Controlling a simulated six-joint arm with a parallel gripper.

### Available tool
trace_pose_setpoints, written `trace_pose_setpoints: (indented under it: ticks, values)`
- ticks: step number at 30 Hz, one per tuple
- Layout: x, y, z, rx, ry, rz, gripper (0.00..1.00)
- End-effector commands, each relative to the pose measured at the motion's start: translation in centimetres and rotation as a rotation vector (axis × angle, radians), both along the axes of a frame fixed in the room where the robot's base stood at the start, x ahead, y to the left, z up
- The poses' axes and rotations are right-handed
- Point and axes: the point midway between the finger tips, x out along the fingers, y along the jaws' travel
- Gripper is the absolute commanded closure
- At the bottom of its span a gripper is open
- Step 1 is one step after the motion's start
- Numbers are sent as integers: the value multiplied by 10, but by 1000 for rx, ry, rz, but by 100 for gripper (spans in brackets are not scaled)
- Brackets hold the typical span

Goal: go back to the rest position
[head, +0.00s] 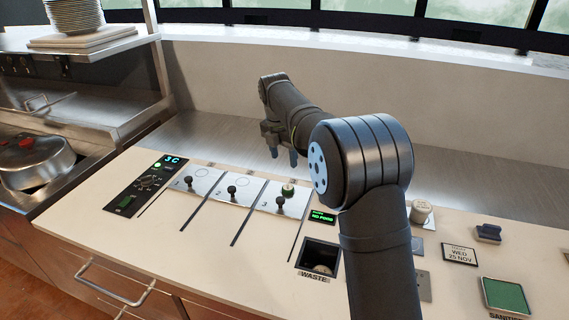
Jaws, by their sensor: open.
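My gripper (284,157) hangs from the end of my raised arm in the head view, with its fingertips pointing down. It is open, and no object shows between its fingers. It is above the counter's back part, near the third metal plate (283,198). That plate carries a black knob (280,203) and a small green-topped piece (288,190). My arm covers part of the counter to the right of the gripper.
Metal plates with knobs (232,191) and a black control panel (147,186) lie to the left. A waste opening (319,258) is in front. A stamp (488,233), date card (460,254) and green pad (505,296) stand right. A lidded pan (36,163) is far left.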

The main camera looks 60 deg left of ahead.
Motion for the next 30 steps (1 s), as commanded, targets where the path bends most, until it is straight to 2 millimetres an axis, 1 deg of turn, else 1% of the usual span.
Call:
trace_pose_setpoints:
  ticks: [9, 14, 17, 20, 30]
  values:
    - [0, 0, 1, 0, 0, 0, 44]
    - [1, 0, -7, -1, 1, 0, 44]
    - [3, 1, -20, -4, 1, 0, 44]
    - [5, 2, -38, -4, 1, 0, 44]
    - [15, 5, -106, -4, 1, 0, 44]
